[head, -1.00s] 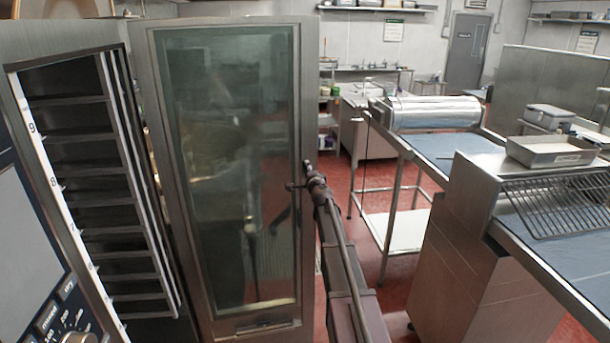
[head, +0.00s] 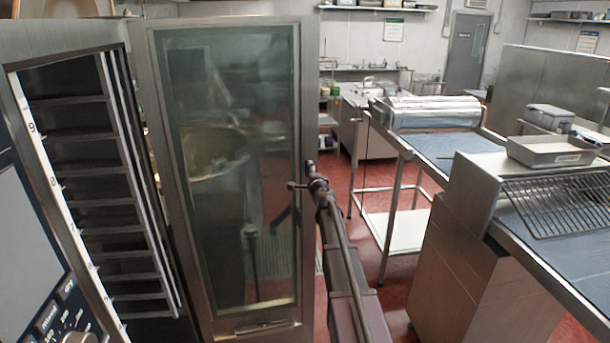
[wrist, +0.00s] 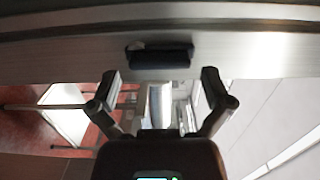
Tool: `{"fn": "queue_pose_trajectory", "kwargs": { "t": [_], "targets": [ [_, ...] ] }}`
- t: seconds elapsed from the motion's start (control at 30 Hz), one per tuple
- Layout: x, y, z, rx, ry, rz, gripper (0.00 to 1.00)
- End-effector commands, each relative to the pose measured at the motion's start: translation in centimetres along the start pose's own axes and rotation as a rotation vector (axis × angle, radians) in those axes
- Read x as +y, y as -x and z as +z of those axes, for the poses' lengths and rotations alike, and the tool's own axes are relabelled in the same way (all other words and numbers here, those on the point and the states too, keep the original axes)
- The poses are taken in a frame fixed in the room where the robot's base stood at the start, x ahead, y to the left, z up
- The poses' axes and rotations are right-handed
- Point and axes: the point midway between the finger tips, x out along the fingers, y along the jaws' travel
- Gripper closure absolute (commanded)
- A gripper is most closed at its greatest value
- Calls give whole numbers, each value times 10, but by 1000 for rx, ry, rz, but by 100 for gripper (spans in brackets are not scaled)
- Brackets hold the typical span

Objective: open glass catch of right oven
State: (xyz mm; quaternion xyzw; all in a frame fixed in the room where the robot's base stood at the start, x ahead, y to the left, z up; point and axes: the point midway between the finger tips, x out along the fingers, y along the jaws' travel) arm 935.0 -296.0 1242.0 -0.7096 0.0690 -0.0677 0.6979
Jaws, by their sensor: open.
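The oven door (head: 308,90) stands open in the head view, a tall steel frame around a large glass pane (head: 225,130). In the wrist view a steel edge (wrist: 240,50) crosses the top, with a small dark block (wrist: 160,57), seemingly the catch, set on it. My gripper (wrist: 160,82) is open, its two fingers apart on either side below the block, with nothing between them. I cannot tell how far the fingertips are from the steel. In the head view my gripper (head: 307,186) is at the door's right edge; its fingers are small there.
The oven cavity with rack rails (head: 80,165) is open at left, beside the control panel (head: 45,290). A steel table (head: 435,145) and a counter with a wire rack (head: 560,205) stand at right. Red floor (head: 345,200) shows between door and tables.

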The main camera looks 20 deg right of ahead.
Motion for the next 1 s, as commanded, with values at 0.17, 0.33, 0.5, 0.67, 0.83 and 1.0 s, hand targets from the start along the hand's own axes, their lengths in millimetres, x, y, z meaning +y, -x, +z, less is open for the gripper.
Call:
{"fn": "queue_pose_trajectory", "kwargs": {
  "t": [0.17, 0.33, 0.5, 0.67, 0.83, 1.0],
  "targets": [
    [0, 18, 0, 0, 0, 0, 0],
    [0, 32, 0, 0, 0, 0, 0],
    [0, 46, 0, 0, 0, 0, 0],
    [0, 52, 0, 0, 0, 0, 0],
    [0, 52, 0, 0, 0, 0, 0],
    [0, 52, 0, 0, 0, 0, 0]
  ]
}}
